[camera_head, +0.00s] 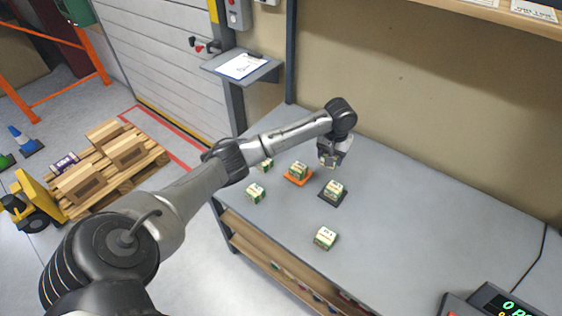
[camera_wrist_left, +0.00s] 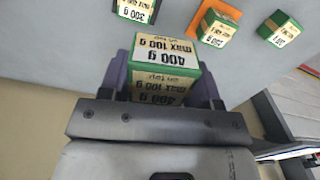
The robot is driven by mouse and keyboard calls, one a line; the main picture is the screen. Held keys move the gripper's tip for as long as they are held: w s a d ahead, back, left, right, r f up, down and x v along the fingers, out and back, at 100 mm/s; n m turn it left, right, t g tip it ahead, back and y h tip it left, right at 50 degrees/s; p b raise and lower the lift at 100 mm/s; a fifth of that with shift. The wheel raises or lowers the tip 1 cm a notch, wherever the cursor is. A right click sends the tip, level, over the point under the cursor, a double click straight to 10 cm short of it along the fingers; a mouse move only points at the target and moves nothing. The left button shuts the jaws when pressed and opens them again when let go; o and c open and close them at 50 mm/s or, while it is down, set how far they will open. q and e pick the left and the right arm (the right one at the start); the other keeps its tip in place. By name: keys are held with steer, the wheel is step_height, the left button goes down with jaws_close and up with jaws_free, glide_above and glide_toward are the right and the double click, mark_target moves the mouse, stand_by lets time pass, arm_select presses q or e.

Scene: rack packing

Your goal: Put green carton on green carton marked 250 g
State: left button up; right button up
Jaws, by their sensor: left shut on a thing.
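My left gripper (camera_head: 331,162) is shut on a green carton with a cream label (camera_wrist_left: 166,82). The label reads upside down in the left wrist view, 400 g and max 100 g. The gripper holds it above the table, behind the carton on the dark mat. The green carton marked 250 g (camera_wrist_left: 218,28) appears to be the carton (camera_head: 298,170) on the orange mat, to the left of the gripper in the head view. My right gripper is not in view.
A carton that reads 300 g (camera_wrist_left: 137,9) stands on what looks like the dark mat (camera_head: 329,199). Other green cartons stand at the left (camera_head: 256,192), behind it (camera_head: 265,166) and near the front (camera_head: 325,237).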

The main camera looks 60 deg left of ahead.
arm_select(q)
steer(key=shift+s+a+m, duration=0.15)
steer(key=shift+s+m, duration=0.05)
steer(key=shift+m, duration=0.2)
steer(key=shift+w+f+m, duration=0.1)
steer(key=shift+f+m, duration=0.05)
steer(key=shift+m, duration=0.25)
steer(key=b, duration=0.2)
glide_above(299, 167)
step_height(299, 167, down, 7)
steer(key=shift+r, duration=0.15)
steer(key=shift+f+b, duration=0.65)
steer(key=shift+f, duration=1.3)
steer(key=shift+f, duration=0.15)
steer(key=o, duration=1.2)
